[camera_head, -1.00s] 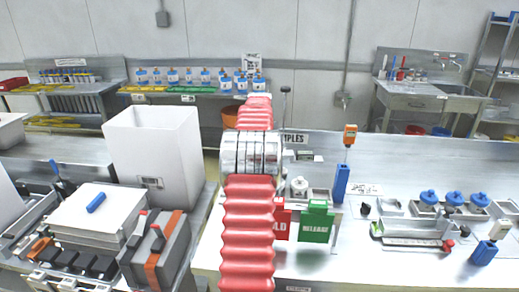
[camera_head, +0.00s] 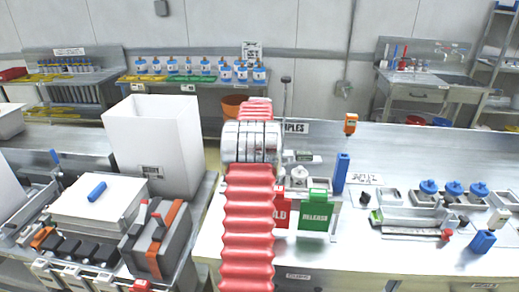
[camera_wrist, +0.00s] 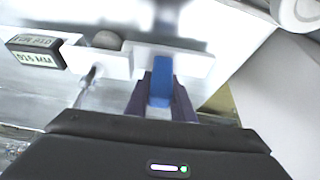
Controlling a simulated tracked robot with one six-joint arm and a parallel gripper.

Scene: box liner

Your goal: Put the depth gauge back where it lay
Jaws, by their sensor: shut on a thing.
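In the wrist view my gripper (camera_wrist: 160,103) has its dark fingers closed on the blue handle (camera_wrist: 160,82) of a tool, which I take to be the depth gauge. The handle lies across a pale crosspiece (camera_wrist: 197,63); I cannot tell whether that piece belongs to the gauge or to a rest beneath it. In the head view my red arm stands in front of the bench, and the gripper and held tool are hidden behind it. The spot where the gauge lay cannot be picked out.
A black labelled block (camera_wrist: 36,52) and a thin metal rod (camera_wrist: 87,86) are close left of the gripper. Red and green signs (camera_head: 314,210), a blue post (camera_head: 342,172) and blue-capped jars (camera_head: 454,188) stand on the white bench. A tall white bin (camera_head: 150,140) stands left of my arm.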

